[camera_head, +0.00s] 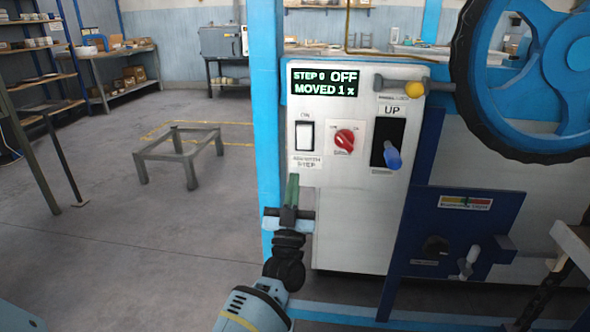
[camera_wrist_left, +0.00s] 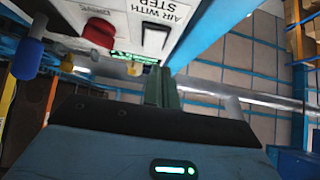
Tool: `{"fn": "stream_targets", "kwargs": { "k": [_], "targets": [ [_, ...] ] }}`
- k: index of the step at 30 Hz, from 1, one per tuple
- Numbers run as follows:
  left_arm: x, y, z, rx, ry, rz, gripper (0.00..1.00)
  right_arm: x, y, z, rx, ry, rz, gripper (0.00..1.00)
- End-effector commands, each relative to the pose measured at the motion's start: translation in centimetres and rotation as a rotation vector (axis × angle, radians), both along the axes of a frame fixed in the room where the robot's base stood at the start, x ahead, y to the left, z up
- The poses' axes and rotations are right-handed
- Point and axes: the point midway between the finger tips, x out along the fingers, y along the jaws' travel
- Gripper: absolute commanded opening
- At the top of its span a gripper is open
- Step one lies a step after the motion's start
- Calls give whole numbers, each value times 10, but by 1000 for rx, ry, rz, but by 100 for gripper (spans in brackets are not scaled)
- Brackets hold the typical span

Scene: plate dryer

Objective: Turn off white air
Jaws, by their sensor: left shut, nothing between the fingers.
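The white rocker switch (camera_head: 304,136) sits in a dark frame at the left of the white control panel (camera_head: 345,225). A label below it appears to read "AIR WITH STEP" (camera_head: 306,162). The fingers also show in the left wrist view (camera_wrist_left: 161,88). My right gripper is not in view.
A red rotary knob (camera_head: 345,139) and a blue-handled lever (camera_head: 393,158) sit right of the switch. A yellow-tipped lever (camera_head: 414,89) and a large blue wheel (camera_head: 485,110) are farther right. A blue post (camera_head: 267,100) borders the panel's left side.

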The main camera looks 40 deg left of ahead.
Motion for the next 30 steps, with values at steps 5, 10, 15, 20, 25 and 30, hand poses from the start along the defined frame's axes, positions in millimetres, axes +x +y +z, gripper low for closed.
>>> {"fn": "stream_targets", "kwargs": {
  "k": [5, 10, 15, 20, 25, 30],
  "targets": [
    [-18, -10, -31, -1, 2, 0, 0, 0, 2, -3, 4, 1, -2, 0],
    [-28, -17, -48, 1, 0, 1, 0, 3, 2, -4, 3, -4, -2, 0],
    [-33, -19, -54, 2, -1, 1, 0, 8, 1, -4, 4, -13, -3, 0],
    [-33, -20, -55, 2, -1, 1, 0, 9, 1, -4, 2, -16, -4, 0],
    [-33, -20, -55, 2, -1, 1, 0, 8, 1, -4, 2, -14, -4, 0],
    [-33, -20, -55, 2, -1, 1, 0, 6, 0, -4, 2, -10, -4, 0]
  ]
}}
